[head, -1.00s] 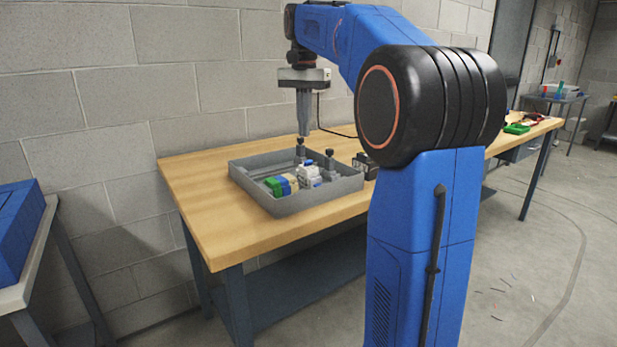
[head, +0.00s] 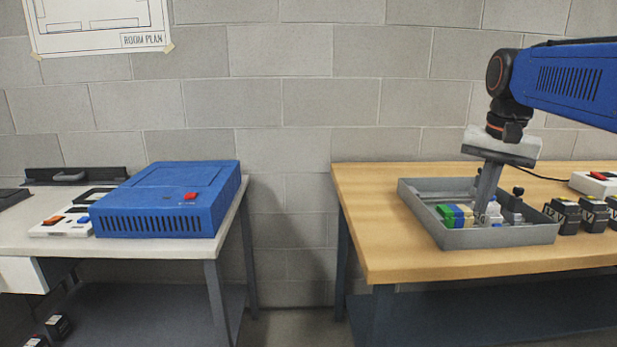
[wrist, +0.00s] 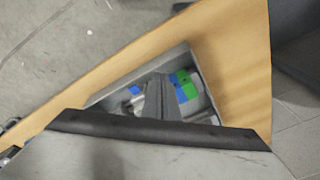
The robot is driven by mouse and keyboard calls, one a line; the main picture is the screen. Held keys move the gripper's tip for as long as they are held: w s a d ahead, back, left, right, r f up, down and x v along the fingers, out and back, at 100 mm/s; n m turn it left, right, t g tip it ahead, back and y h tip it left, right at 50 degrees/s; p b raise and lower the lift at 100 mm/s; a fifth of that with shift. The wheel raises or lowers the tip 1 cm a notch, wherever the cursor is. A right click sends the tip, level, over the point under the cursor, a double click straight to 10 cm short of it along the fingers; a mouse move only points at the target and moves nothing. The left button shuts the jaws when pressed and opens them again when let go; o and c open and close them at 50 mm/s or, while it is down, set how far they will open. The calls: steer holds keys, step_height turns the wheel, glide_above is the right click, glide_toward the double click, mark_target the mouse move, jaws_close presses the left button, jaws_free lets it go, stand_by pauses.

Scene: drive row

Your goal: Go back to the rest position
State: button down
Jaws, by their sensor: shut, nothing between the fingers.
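My gripper (head: 487,207) points down over the grey tray on the wooden bench, with my blue arm reaching in from the right edge of the head view. Its fingers are together with nothing between them. In the wrist view the shut fingers (wrist: 158,95) also show above the tray. The head view does not make clear how far the fingertips are above the things in the tray.
The grey tray (head: 500,239) holds green, blue and white pieces and dark-topped pegs. Black 12V blocks (head: 566,215) stand right of it. A blue case (head: 165,200) sits on the left table (head: 225,215). A gap separates the tables.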

steer(key=s+a+f+n+t, duration=0.1)
steer(key=s+a+f+n, duration=0.2)
steer(key=s+f, duration=0.7)
steer(key=s+a+f+n+t, duration=0.2)
steer(key=s+a+f+n, duration=0.2)
steer(key=s+f, duration=0.5)
step_height(320, 180, down, 3)
steer(key=shift+s+a+r, duration=0.1)
steer(key=shift+s+a, duration=0.25)
steer(key=shift+a, duration=0.05)
